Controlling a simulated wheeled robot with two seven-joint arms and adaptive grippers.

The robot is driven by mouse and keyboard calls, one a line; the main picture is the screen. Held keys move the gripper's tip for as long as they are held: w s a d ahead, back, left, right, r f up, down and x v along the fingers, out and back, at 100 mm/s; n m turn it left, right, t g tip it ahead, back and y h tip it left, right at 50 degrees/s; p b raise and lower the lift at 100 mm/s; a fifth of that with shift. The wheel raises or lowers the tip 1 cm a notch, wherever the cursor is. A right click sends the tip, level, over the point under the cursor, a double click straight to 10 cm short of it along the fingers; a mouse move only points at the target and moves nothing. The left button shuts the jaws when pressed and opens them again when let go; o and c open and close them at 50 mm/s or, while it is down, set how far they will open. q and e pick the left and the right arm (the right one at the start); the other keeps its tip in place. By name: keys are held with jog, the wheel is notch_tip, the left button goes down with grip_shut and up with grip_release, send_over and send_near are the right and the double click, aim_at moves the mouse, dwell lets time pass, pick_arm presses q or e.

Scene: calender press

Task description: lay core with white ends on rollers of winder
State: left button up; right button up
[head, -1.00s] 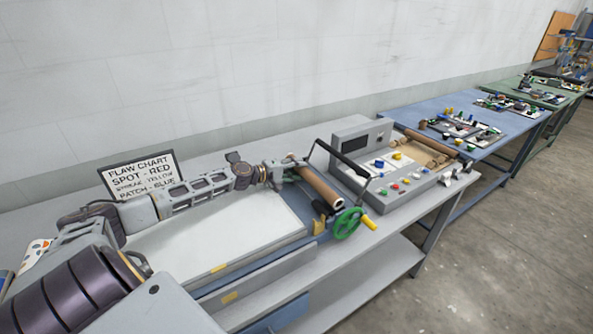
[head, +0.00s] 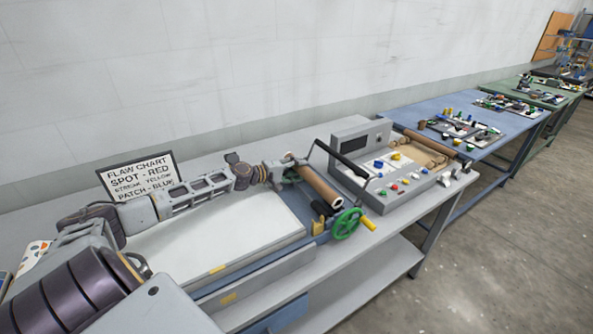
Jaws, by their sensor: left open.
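A brown cylinder (head: 320,187) lies slanted on the winder, behind the green handwheel (head: 346,223); its near end looks pale. I cannot tell for certain if it is the core with white ends. My left gripper (head: 284,172) is open at the far left end of this cylinder, close to it. Whether they touch is not clear. The rollers under the cylinder are mostly hidden. Other brown cores (head: 428,150) lie in a tray at the right end of the bench, their end colours too small to tell. My right gripper is not in view.
A black bar handle (head: 343,160) rises over the winder. A flat white bed (head: 215,238) lies below my left arm. A flaw chart (head: 139,174) stands at the back left.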

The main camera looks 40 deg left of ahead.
pick_arm(q)
jog(key=f, duration=0.1)
jog(key=s+f, duration=0.1)
jog(key=f, duration=0.1)
jog(key=shift+s+d+f+g, duration=0.1)
jog(key=shift+d+g, duration=0.1)
jog(key=shift+g, duration=0.1)
jog(key=shift+s+a, duration=0.15)
jog(key=shift+s+a+r, duration=0.25)
jog(key=shift+s+a, duration=0.05)
jog(key=shift+s, duration=0.25)
jog(key=shift+s+a+r, duration=0.1)
jog(key=shift+a+r, duration=0.05)
jog(key=shift+a, duration=0.2)
jog(key=shift+s+a+r, duration=0.1)
jog(key=shift+s+r, duration=0.2)
jog(key=shift+r, duration=0.15)
jog(key=shift+s+a+r, duration=0.3)
jog(key=shift+s+r, duration=0.35)
jog(key=shift+s, duration=0.2)
jog(key=shift+r+v, duration=0.2)
jog(key=shift+v, duration=0.95)
jog(key=shift+r+v, duration=0.15)
jog(key=shift+v, duration=0.95)
jog(key=shift+r+v, duration=0.2)
jog(key=shift+v, duration=0.95)
jog(key=shift+w+d, duration=0.1)
jog(key=shift+w, duration=0.05)
jog(key=shift+d+f, duration=0.1)
